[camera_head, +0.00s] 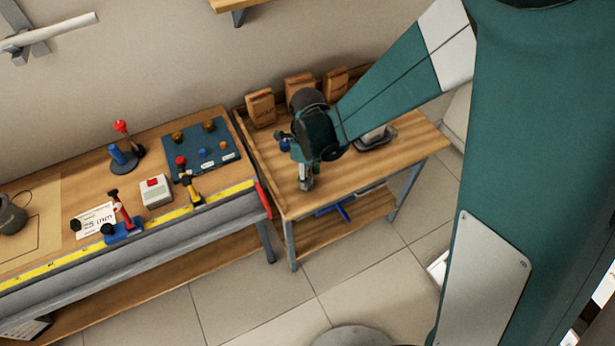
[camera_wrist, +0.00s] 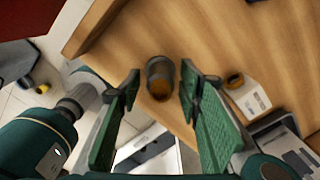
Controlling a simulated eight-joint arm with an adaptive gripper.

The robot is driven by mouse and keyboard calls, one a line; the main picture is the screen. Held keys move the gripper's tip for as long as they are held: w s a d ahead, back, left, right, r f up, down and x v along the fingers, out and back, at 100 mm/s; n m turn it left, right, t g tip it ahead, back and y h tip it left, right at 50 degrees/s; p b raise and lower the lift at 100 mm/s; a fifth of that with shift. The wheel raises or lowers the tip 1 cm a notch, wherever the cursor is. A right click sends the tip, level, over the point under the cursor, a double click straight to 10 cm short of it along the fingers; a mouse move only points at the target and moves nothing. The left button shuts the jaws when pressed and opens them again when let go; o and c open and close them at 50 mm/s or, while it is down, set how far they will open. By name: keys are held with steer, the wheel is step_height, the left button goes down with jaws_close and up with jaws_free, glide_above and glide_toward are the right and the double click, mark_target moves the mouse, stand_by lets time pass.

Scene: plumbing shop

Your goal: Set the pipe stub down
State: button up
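The pipe stub (camera_wrist: 159,72), a short dark grey tube with a brownish-orange opening, is on the wooden table top (camera_wrist: 230,40) near its edge in the wrist view. It sits between the two green fingers of my gripper (camera_wrist: 160,88). The fingers are apart, and a narrow gap shows on each side of the stub. In the head view my gripper (camera_head: 306,181) points down over the left front part of the right-hand table (camera_head: 360,178). I cannot make out the stub there.
The left bench (camera_head: 75,165) holds a blue board (camera_head: 190,158) and a red-buttoned white box (camera_head: 156,191). The table's front right is clear.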

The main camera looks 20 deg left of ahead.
step_height(320, 180, up, 10)
steer(key=shift+r+p, duration=0.25)
steer(key=shift+p, duration=0.55)
stand_by(0.3)
steer(key=shift+d, duration=0.1)
steer(key=shift+w+d+r, duration=0.1)
steer(key=shift+d+r, duration=0.1)
steer(key=shift+r, duration=0.05)
steer(key=d+r+n+t+y, duration=0.15)
steer(key=d+r+n, duration=0.25)
steer(key=d+r, duration=0.45)
steer(key=d+r+n+t, duration=0.2)
steer(key=d+r+n, duration=0.25)
steer(key=d, duration=0.75)
steer(key=s+d+r+n+t, duration=0.1)
steer(key=s+d+r+n, duration=0.1)
steer(key=d, duration=0.4)
steer(key=s+d+r+n+t+h, duration=0.1)
steer(key=s+d+n, duration=0.3)
steer(key=d, duration=0.2)
steer(key=s+d+r+n+t, duration=0.1)
steer(key=s+d+r+n, duration=0.1)
steer(key=d, duration=0.5)
steer(key=shift+s+r+n+t, duration=0.35)
steer(key=shift+s+n, duration=0.4)
steer(key=shift+s, duration=0.25)
